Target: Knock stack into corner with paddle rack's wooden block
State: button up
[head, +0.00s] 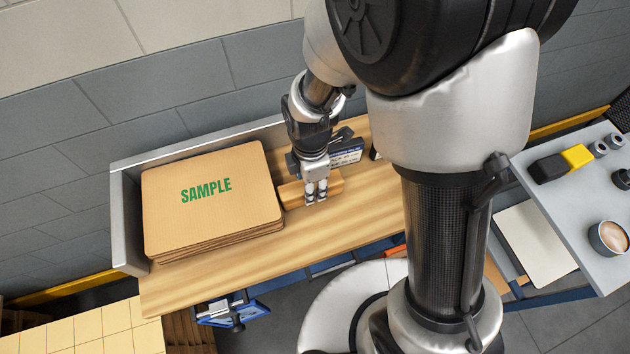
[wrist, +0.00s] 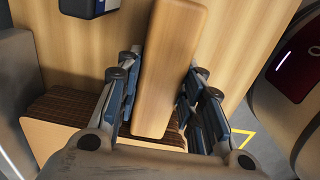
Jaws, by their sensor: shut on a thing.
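The stack (head: 215,200) of brown cardboard blanks, its top sheet marked SAMPLE in green, lies at the left end of the wooden bench. Its left and back sides are close to the grey corner walls; I cannot tell whether they touch. My gripper (head: 316,192) is just right of the stack, shut on the wooden block (head: 292,193). In the wrist view the block (wrist: 167,65) sits between the fingers of my gripper (wrist: 165,95). The block's left end is at or very near the stack's right edge. The stack's sheet edges (wrist: 75,110) show beside the block there.
A grey wall (head: 125,225) closes the bench's left end, and another runs along the back. A dark item with a label (head: 346,155) stands behind my gripper. The wooden bench (head: 250,252) is clear in front. A side table (head: 560,190) at right holds a coffee cup (head: 608,238).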

aim_at(298, 188)
jog(key=shift+s+a, duration=0.2)
jog(key=shift+a, duration=0.5)
jog(key=shift+s+a, duration=0.15)
jog(key=shift+a, duration=0.65)
jog(key=shift+w+d, duration=0.25)
jog(key=shift+d, duration=0.75)
notch_tip(298, 188, up, 9)
jog(key=p, duration=0.7)
jog(key=shift+r, duration=0.1)
